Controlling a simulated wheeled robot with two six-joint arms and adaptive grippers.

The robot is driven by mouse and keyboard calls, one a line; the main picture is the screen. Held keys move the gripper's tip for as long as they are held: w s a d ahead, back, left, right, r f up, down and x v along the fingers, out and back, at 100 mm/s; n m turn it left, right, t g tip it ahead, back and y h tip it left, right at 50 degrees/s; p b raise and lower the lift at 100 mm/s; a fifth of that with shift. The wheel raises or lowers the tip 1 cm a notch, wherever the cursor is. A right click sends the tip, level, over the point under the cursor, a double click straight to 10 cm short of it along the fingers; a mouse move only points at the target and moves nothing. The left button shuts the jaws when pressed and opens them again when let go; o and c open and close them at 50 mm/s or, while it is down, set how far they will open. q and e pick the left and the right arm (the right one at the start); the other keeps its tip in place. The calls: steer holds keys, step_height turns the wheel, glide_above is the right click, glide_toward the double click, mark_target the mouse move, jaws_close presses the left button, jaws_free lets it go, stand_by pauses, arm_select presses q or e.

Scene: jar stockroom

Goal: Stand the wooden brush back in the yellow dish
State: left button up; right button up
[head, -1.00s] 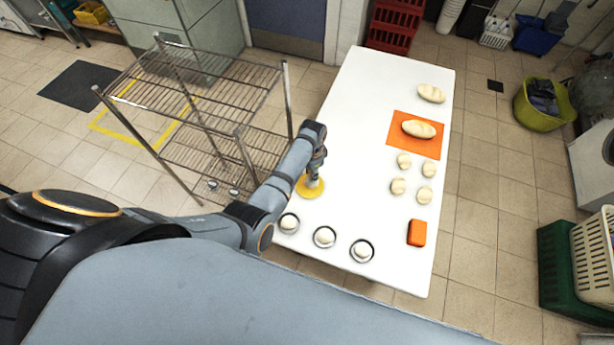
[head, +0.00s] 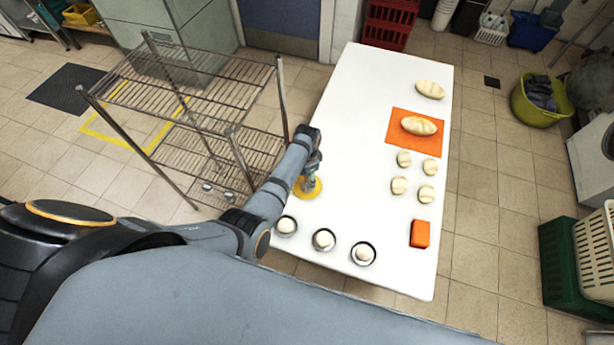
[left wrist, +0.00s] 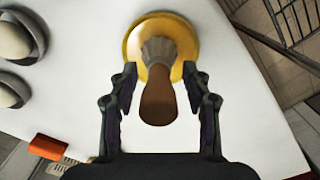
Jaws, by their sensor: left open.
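The wooden brush (left wrist: 158,98) has a brown handle and a greyish head. In the left wrist view its head end is over the yellow dish (left wrist: 133,45) and its handle points toward my palm; it looks roughly upright in the dish. My left gripper (left wrist: 160,76) is open, with one finger on each side of the brush and visible gaps to the handle. In the head view the gripper (head: 312,182) is over the yellow dish (head: 300,193), near the left edge of the white table, and mostly hides the brush. My right gripper is not in view.
The white table (head: 345,130) carries several pale dough pieces, an orange mat (head: 397,139) with a loaf, an orange block (head: 420,234) and three small round tins (head: 324,239) at the front. A wire rack (head: 205,85) stands close to its left. The table's middle is clear.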

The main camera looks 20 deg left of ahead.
arm_select(q)
steer(key=shift+r, duration=0.15)
step_height(320, 180, up, 8)
steer(key=p, duration=0.8)
step_height(320, 180, up, 3)
steer(key=shift+r, duration=0.5)
